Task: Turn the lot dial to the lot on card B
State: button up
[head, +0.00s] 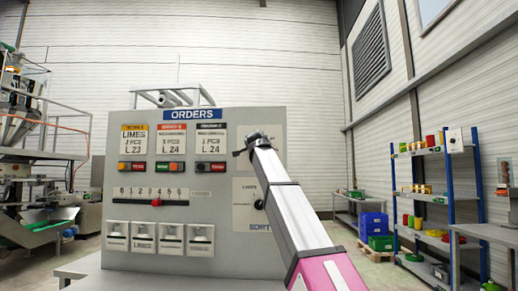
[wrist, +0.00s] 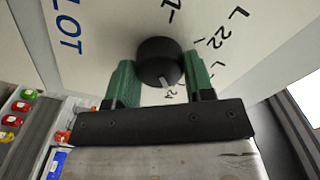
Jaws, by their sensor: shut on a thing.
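The lot dial (wrist: 160,62) is a round black knob on a light panel lettered LOT. My gripper (wrist: 160,85) has its green fingers closed on either side of it. The label L 22 (wrist: 228,32) lies to the upper right; other labels are partly hidden. In the head view my gripper (head: 257,139) is at the right of the board and covers the dial.
The grey ORDERS board (head: 225,235) also carries two other cards, lit buttons, a slider with a red knob (head: 156,202) and several switches below. A second black knob (head: 259,204) sits on the SORT plate below my gripper. Shelves with coloured bins (head: 440,190) stand far right.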

jog(key=shift+f+m, duration=0.1)
jog(key=shift+m, duration=0.3)
jog(key=o, duration=0.9)
jog(key=s, duration=1.1)
jog(key=shift+a, duration=0.2)
